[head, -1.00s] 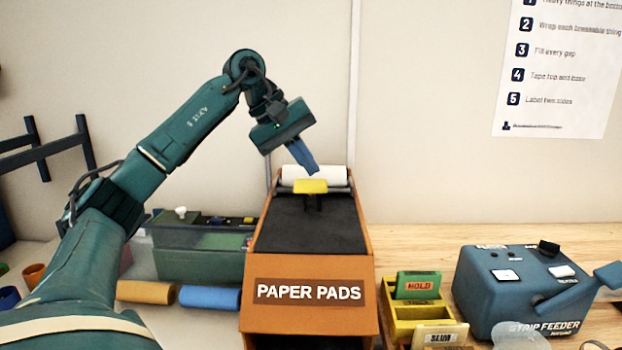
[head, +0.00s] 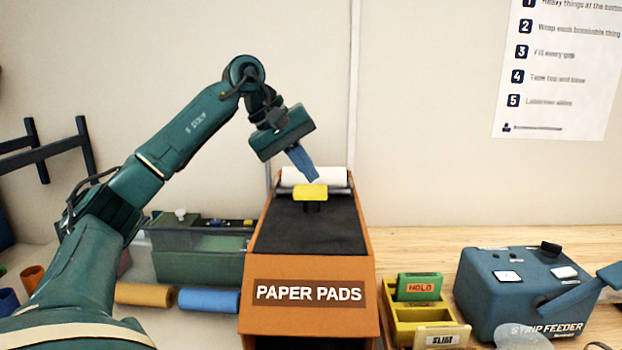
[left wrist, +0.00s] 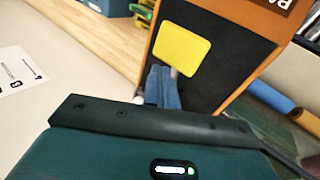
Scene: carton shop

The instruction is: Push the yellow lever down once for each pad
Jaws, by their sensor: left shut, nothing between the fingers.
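The orange paper pads dispenser (head: 307,268) stands on the bench with a black sloped top and a white roll at its back. Its yellow lever (head: 310,192) sticks up near the back of the black top. My left gripper (head: 312,178) is shut and empty, its blue fingers pointing down just above and behind the lever. In the left wrist view, the blue fingers (left wrist: 163,86) lie beside the yellow lever (left wrist: 183,49); I cannot tell whether they touch it. My right gripper is out of view.
A blue strip feeder (head: 520,290) stands at the right. A yellow holder (head: 400,325) with a green HOLD card (head: 419,287) sits beside the dispenser. A green box (head: 200,255) and paper rolls (head: 208,299) are at the left.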

